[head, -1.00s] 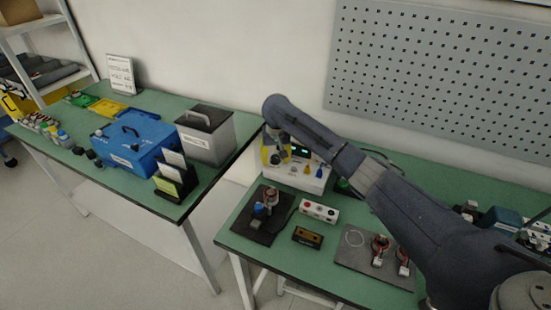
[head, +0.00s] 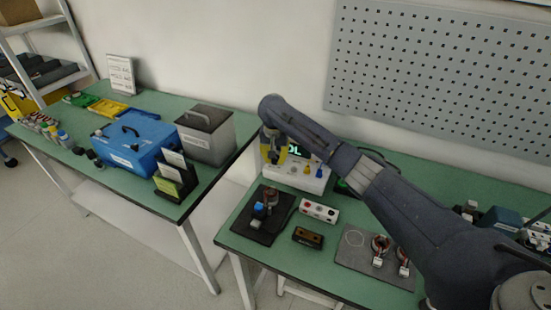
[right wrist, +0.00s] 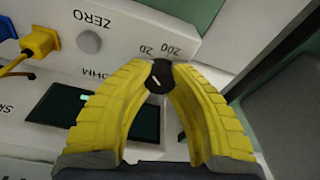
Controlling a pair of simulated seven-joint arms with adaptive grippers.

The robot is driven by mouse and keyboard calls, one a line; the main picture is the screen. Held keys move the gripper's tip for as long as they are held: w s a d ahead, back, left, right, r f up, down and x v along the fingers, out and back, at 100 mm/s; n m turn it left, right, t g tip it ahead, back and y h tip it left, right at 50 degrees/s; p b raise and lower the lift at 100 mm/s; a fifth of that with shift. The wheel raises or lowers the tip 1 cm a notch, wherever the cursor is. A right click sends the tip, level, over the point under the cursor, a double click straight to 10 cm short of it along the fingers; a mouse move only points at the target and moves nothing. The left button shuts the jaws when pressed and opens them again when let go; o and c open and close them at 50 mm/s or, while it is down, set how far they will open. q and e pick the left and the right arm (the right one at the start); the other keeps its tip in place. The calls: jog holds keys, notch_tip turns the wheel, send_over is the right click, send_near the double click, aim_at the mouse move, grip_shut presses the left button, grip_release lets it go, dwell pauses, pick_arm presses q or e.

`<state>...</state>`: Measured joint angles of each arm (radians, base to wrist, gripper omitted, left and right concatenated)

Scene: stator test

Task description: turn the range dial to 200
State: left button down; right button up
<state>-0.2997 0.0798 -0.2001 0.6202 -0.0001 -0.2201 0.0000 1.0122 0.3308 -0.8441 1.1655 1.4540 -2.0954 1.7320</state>
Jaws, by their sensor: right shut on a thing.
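The meter (head: 296,178) is a white box at the back left of the near green bench, its display lit green and seeming to read OL. In the right wrist view its range dial (right wrist: 158,77) is small and black with a white pointer line. The line slants up to the right, toward the printed 20 and 200 marks; which one it meets is unclear. My right gripper (right wrist: 160,72) has its yellow fingers shut on the dial, one on each side. In the head view my right gripper (head: 273,152) covers the meter's left part. My left gripper is not in view.
In the right wrist view, a grey ZERO knob (right wrist: 89,41) and a yellow plug (right wrist: 38,43) sit left of the dial. The dark display (right wrist: 60,108) is below it. A red-and-white box (head: 319,211) and a dark mat (head: 249,224) lie in front of the meter.

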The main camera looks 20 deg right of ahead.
aim_at(277, 156)
jog(key=m, duration=0.5)
jog(key=shift+g+h, duration=0.3)
jog(key=m, duration=0.4)
jog(key=shift+m+g, duration=0.3)
jog(key=o, duration=1.1)
jog(key=shift+c, duration=0.2)
jog(key=shift+r, duration=0.1)
jog(key=shift+r, duration=2.9)
